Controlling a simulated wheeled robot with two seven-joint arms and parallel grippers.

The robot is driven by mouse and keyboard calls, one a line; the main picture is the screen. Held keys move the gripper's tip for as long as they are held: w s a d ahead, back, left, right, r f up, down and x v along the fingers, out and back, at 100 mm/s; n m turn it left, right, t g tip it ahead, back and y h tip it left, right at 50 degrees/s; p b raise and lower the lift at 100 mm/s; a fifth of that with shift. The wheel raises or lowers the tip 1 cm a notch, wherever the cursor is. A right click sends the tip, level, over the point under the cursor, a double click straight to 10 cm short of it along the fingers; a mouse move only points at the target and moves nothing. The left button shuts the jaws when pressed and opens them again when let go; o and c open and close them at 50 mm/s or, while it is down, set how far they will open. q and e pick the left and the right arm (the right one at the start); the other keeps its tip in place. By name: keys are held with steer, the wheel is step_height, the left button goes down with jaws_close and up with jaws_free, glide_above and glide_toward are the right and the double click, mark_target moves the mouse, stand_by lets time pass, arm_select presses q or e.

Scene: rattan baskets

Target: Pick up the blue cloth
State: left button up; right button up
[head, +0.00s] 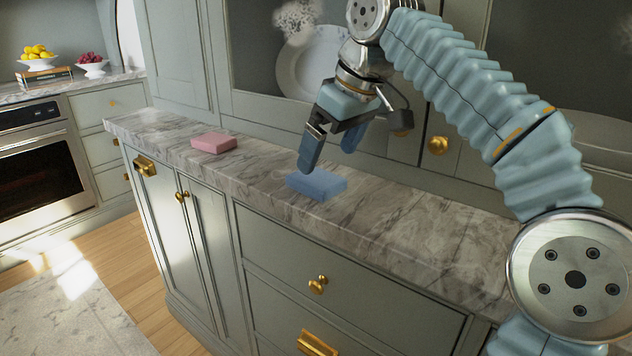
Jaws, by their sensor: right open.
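The blue cloth (318,186) is a folded, flat block lying on the marble counter, near its front edge at the middle of the head view. My right gripper (331,157) is open and empty just above the cloth, with its fingers pointing down. One finger reaches down close to the cloth's left part, and the other is partly hidden behind the gripper body. Whether a fingertip touches the cloth, I cannot tell. My left gripper is not in view.
A pink folded cloth (213,143) lies on the marble counter (405,215) to the left. Cabinet doors with a gold knob (437,146) rise close behind the counter. A white plate (297,66) stands behind the glass. The counter right of the blue cloth is clear.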

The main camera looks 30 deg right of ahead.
mark_target(315, 176)
steer(key=shift+a+x, duration=0.2)
steer(key=shift+x, duration=2.55)
steer(key=shift+w, duration=0.1)
steer(key=c, duration=1.1)
steer(key=shift+r, duration=0.1)
steer(key=shift+r, duration=0.3)
step_height(315, 176, up, 2)
steer(key=shift+r, duration=0.2)
steer(key=s+a+r, duration=0.2)
steer(key=s+r, duration=0.8)
steer(key=s, duration=0.4)
